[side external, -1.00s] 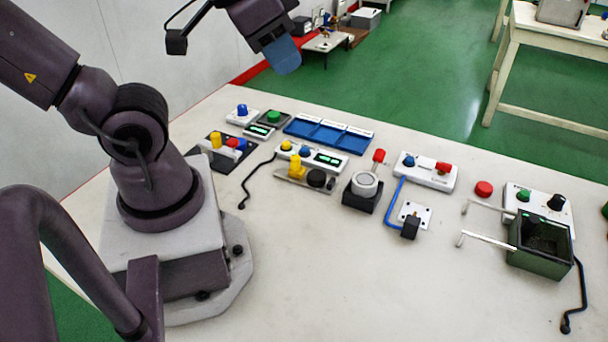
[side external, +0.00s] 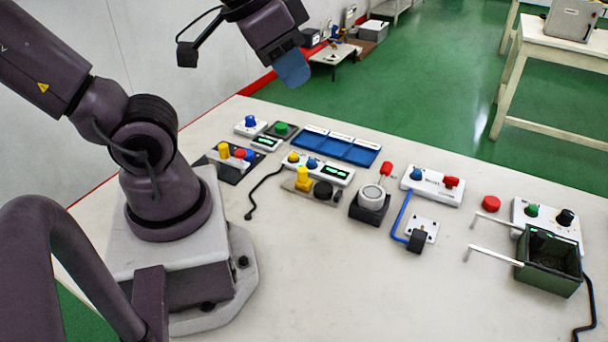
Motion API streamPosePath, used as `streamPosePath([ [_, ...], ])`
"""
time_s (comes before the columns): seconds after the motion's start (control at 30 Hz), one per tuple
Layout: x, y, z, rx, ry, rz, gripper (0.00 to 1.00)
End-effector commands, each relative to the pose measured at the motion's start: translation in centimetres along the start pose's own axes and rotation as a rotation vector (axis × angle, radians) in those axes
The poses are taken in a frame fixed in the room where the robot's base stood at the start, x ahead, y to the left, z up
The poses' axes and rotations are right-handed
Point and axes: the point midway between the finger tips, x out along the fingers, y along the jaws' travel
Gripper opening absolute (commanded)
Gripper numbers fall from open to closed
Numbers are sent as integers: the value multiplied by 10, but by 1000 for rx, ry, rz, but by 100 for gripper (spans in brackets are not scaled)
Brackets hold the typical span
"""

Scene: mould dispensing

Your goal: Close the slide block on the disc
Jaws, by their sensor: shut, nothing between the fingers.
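A yellow block (side external: 303,179) stands on a grey rail-like base (side external: 312,192) left of the table's middle. A flat black disc (side external: 323,190) lies on the same base, just right of the block, with a small gap apparent. I cannot tell for certain which of these is the slide block and disc. My gripper (side external: 293,72), with blue fingertips, is shut and empty, high above the table and away from these things.
A blue tray (side external: 336,158) and knob panels stand behind. A black cable (side external: 261,189) lies left. The front table is clear.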

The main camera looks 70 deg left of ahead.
Motion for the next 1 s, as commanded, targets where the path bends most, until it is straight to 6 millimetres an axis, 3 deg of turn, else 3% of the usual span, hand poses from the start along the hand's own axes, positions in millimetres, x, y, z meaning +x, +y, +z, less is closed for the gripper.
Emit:
streamPosePath([
  [0.17, 0, 0, 0, 0, 0, 0, 2],
  [0.37, 14, -13, 3, -59, -73, -28, 48],
  [0.4, 22, -19, 4, -86, -111, -38, 50],
  [0.67, 88, -79, 9, -377, -368, -101, 50],
  [1.0, 179, -159, 43, -820, -536, -189, 50],
])
